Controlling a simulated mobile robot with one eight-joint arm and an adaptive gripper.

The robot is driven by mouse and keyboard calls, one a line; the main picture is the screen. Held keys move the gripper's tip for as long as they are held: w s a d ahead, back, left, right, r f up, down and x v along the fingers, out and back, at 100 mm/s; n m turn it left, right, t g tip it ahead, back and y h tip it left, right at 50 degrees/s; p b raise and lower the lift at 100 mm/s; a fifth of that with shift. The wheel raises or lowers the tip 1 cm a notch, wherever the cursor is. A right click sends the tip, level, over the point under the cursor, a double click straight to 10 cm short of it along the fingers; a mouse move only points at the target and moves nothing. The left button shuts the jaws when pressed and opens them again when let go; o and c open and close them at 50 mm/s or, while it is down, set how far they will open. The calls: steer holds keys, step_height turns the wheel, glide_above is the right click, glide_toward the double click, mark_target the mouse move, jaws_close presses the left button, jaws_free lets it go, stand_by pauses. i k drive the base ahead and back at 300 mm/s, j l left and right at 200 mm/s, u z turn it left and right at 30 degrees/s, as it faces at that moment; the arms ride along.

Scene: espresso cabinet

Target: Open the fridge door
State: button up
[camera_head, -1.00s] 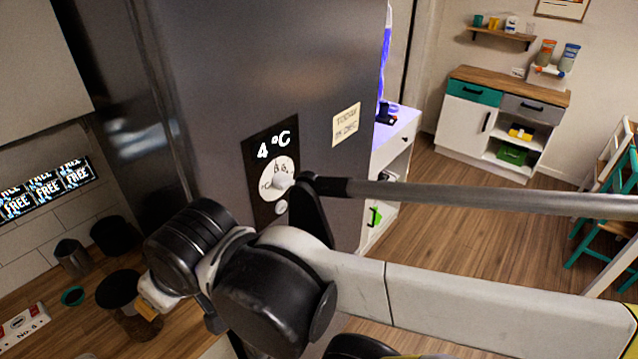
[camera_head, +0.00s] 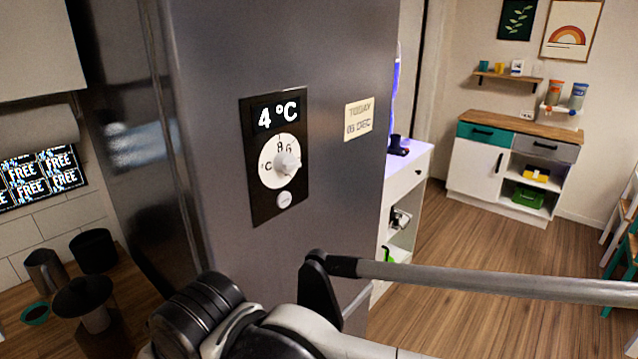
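The tall grey fridge (camera_head: 215,60) fills the middle of the view. Its front carries a black panel (camera_head: 257,205) reading 4 °C, with a white dial, and a paper note (camera_head: 359,119) to the right. A long grey bar (camera_head: 480,280) with a black end bracket (camera_head: 318,292) crosses in front at the lower right. I cannot tell whether it is the fridge's handle. My arm's black and white links are at the bottom, below the panel. My gripper is out of view, and so is any grip on the door.
A counter at the lower left holds a dark jug (camera_head: 45,271), a black cup (camera_head: 93,250) and a teal-rimmed cup (camera_head: 34,312). A white shelf unit (camera_head: 408,173) stands beside the fridge. A wood-topped cabinet (camera_head: 478,163) is at the back right. Open wooden floor (camera_head: 440,240) lies before it.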

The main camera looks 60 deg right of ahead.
mark_target(243, 82)
steer(key=i+z, duration=0.1)
steer(key=z, duration=1.75)
